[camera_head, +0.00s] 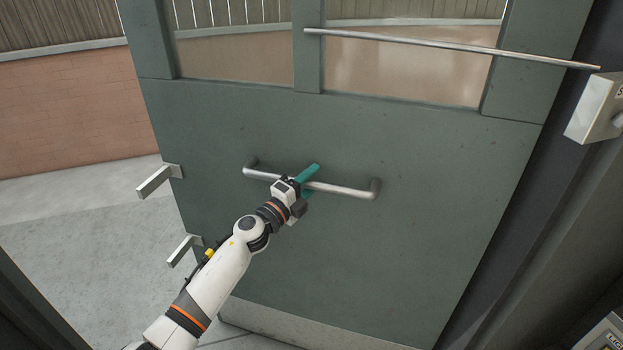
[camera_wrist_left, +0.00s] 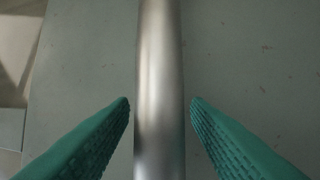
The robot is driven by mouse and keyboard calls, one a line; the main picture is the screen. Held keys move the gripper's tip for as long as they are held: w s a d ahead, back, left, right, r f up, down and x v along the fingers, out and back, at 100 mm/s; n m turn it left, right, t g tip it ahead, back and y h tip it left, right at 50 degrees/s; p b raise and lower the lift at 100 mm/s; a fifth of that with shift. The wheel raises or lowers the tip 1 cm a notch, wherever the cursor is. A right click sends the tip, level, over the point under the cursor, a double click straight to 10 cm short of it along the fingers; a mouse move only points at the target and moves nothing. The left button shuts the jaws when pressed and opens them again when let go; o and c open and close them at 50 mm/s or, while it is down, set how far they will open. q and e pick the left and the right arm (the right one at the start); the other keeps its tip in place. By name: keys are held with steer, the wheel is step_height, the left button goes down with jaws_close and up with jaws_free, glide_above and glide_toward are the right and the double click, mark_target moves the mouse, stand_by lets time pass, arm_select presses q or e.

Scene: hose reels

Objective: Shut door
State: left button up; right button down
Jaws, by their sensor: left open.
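The grey-green door (camera_head: 400,140) has glass panes in its upper part and stands ajar, with an outdoor area showing past its left edge. A metal bar handle (camera_head: 340,189) runs across the door's middle. My left gripper (camera_head: 308,180) is at this handle, with its teal fingers on either side of the bar. In the left wrist view the bar (camera_wrist_left: 160,90) passes between the two open fingers (camera_wrist_left: 160,103), with a gap on each side. My right gripper is not in view.
Two metal brackets (camera_head: 158,181) stick out at the door's left edge. A thin metal rod (camera_head: 450,43) crosses the panes to a grey box (camera_head: 597,107) at the right. A dark frame (camera_head: 560,210) borders the door's right side. A brick wall (camera_head: 75,110) stands outside.

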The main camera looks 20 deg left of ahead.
arm_select(q)
steer(key=shift+w+d, duration=0.1)
steer(key=shift+w, duration=0.15)
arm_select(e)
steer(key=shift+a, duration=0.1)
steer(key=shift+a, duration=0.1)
arm_select(q)
jaws_close()
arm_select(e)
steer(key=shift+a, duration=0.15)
arm_select(q)
steer(key=shift+s, duration=0.2)
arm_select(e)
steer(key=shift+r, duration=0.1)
